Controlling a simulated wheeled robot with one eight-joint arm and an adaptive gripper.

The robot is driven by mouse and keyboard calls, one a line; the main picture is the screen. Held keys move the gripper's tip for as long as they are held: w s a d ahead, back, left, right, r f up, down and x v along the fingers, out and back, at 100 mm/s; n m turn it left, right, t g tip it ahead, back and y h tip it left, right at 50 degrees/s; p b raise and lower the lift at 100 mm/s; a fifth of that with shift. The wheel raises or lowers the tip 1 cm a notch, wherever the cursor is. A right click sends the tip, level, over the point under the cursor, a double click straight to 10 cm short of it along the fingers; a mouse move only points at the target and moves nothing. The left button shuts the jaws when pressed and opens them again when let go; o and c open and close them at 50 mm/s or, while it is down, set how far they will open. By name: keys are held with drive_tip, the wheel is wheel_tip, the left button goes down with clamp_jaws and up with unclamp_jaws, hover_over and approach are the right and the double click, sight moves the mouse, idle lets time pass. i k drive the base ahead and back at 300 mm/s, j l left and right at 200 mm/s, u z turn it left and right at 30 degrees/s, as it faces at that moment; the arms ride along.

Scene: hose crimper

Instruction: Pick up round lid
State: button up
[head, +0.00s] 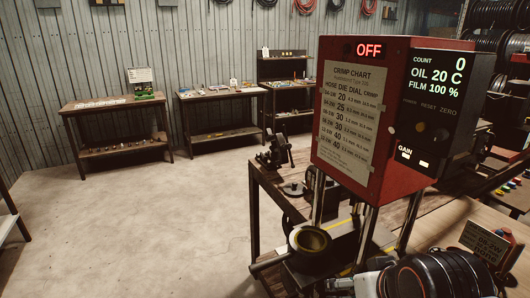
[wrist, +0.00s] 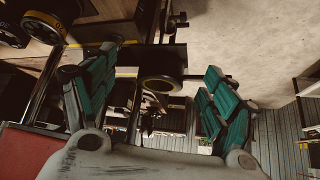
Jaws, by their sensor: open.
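A dark round disc with a small knob on top, which looks like the round lid (head: 293,189), lies flat on the wooden bench left of the red crimper. I cannot make it out for sure in the wrist view. My gripper (wrist: 153,105) is open, with teal-padded fingers spread apart and nothing held between them. The fingers are not clear in the head view.
The red crimper (head: 362,115) with its OFF display rises over the wooden bench (head: 258,195). A dark metal fixture (head: 277,152) stands behind the disc. A small sign (head: 487,243) is at lower right. Side tables (head: 115,103) line the far wall; the floor at left is clear.

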sight(294, 189)
drive_tip(key=i+j, duration=1.15)
drive_tip(key=j, duration=0.15)
drive_tip(key=i+j+z, duration=0.4)
drive_tip(key=j+z, duration=0.15)
drive_tip(key=i+j+z, duration=0.25)
drive_tip(key=j, duration=0.15)
drive_tip(key=j+z, duration=0.4)
drive_tip(key=z, duration=0.45)
